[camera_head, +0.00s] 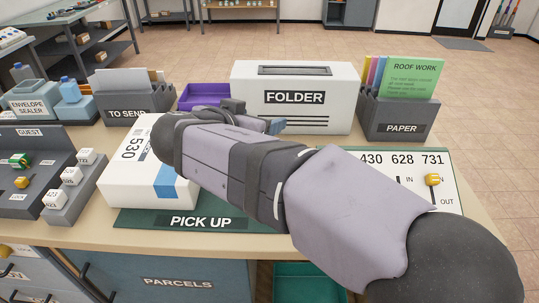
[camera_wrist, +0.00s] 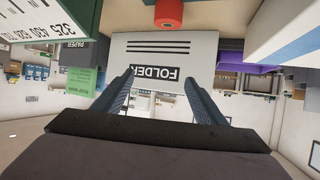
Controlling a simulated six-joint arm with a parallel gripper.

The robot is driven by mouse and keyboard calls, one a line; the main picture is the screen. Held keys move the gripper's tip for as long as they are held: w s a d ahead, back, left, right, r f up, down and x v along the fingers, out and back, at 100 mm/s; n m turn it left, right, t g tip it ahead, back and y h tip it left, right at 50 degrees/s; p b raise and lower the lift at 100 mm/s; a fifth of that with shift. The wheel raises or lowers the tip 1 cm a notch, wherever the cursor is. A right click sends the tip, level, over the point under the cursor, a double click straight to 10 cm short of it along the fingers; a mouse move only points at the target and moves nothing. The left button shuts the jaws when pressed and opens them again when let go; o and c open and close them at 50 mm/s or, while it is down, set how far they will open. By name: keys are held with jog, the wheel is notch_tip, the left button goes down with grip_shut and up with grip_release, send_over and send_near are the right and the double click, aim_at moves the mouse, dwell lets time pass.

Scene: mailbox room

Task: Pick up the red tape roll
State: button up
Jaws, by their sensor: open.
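A red round thing (camera_wrist: 169,14), which looks like the red tape roll, shows at the top edge of the wrist view. That view is upside down, and the roll is partly cut off. It stands on the table in front of the FOLDER box, apart from my fingers. In the head view my arm hides it. My gripper (camera_wrist: 158,77) is open and empty, its two dark fingers spread toward the FOLDER box. In the head view only a bit of my gripper (camera_head: 274,126) shows past my arm.
The white FOLDER box (camera_head: 340,98) stands behind. A white 530 parcel (camera_head: 118,185) lies on the green PICK UP mat (camera_head: 140,218) at left. A purple tray (camera_head: 196,93), TO SEND box (camera_head: 125,114), PAPER holder (camera_head: 400,127) and number board (camera_head: 445,195) stand around.

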notch_tip(320, 180, down, 10)
jog(key=shift+r, duration=0.25)
jog(key=shift+p+x, duration=0.9)
jog(key=shift+x, duration=2.75)
jog(key=shift+a, duration=0.1)
jog(key=c, duration=1.1)
